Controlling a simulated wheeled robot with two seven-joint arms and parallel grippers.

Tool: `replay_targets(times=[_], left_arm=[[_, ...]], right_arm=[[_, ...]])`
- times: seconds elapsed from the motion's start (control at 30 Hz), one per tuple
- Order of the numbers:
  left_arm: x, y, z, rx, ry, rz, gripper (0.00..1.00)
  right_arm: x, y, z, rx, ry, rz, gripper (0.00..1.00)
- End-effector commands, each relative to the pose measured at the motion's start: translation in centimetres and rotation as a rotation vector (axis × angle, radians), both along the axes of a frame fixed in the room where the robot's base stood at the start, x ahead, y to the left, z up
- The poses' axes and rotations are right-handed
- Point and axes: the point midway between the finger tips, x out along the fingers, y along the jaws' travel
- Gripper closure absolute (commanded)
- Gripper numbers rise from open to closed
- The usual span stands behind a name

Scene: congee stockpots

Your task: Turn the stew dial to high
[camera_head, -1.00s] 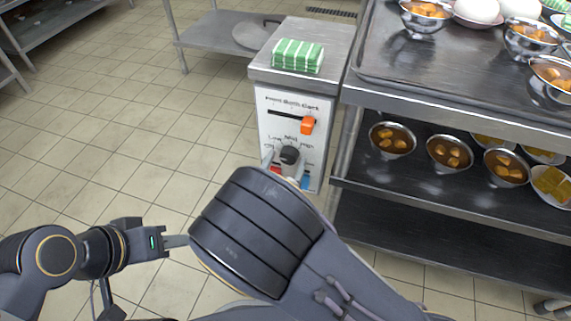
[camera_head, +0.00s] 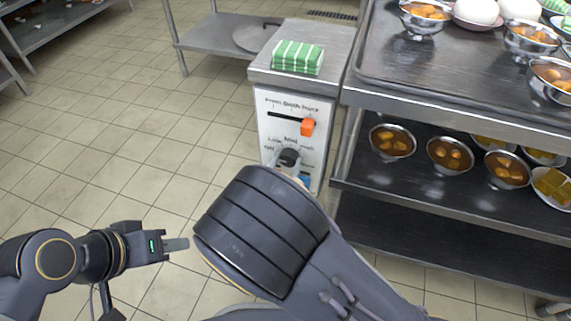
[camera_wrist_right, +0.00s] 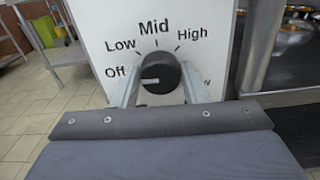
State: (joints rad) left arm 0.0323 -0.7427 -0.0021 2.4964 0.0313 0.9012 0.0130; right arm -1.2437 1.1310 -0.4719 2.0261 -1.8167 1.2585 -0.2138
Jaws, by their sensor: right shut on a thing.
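The stew dial (camera_wrist_right: 157,78) is a round black knob on the white control panel (camera_wrist_right: 92,22). In the right wrist view, Off, Low, Mid and High are printed around it. Its white pointer line lies to the left, towards Off. My right gripper (camera_wrist_right: 158,84) has one finger on each side of the knob and is shut on it. In the head view the dial (camera_head: 289,157) shows just above my right forearm, which hides most of the right gripper. My left gripper (camera_head: 177,244) is at lower left, away from the panel; its finger gap cannot be made out.
An orange slider (camera_head: 308,126) sits above the dial on the panel. A folded green striped cloth (camera_head: 298,57) lies on top of the cabinet. On the right, a metal rack (camera_head: 430,105) holds bowls and eggs. The tiled floor on the left is clear.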

Motion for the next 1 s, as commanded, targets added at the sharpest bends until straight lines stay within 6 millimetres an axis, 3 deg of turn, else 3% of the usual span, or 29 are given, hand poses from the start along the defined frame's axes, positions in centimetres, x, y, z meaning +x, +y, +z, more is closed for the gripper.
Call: replay_targets(times=[1.0], left_arm=[[0.0, 0.0, -7.4, 0.0, 0.0, 0.0, 0.64]], right_arm=[[-0.1, -0.3, -0.5, 0.839, -0.27, -0.001, 0.83]])
